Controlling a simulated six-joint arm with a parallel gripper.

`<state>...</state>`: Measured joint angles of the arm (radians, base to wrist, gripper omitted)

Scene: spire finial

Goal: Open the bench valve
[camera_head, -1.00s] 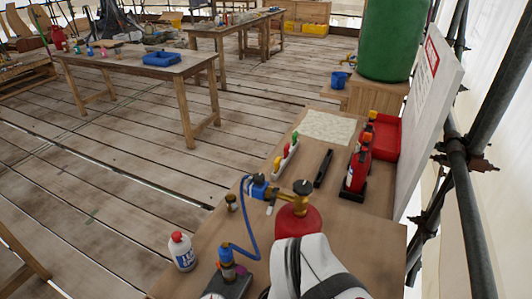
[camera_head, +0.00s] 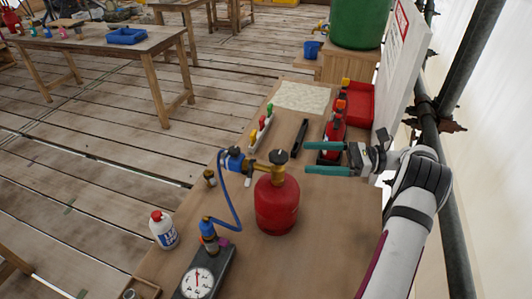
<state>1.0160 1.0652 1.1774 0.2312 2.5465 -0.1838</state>
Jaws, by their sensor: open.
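A red gas cylinder (camera_head: 277,205) stands upright on the wooden bench, with a dark round knob (camera_head: 279,157) on top. A brass fitting (camera_head: 262,168) joins its top to a blue regulator (camera_head: 236,163). I cannot tell which part the task calls the bench valve. A blue hose (camera_head: 223,192) runs from the regulator towards a blue and brass fitting (camera_head: 209,233) beside a round white gauge (camera_head: 198,283). My gripper (camera_head: 309,158) is open and empty, its teal fingers pointing left. The fingertips are just right of the knob and appear apart from it.
Red bottles (camera_head: 335,132) stand behind my gripper near a red bin (camera_head: 360,103). A rack of small coloured items (camera_head: 261,128), a black bar (camera_head: 299,137) and a pale cloth (camera_head: 300,97) lie farther back. A white bottle (camera_head: 163,230) stands at the left edge. Bench front right is clear.

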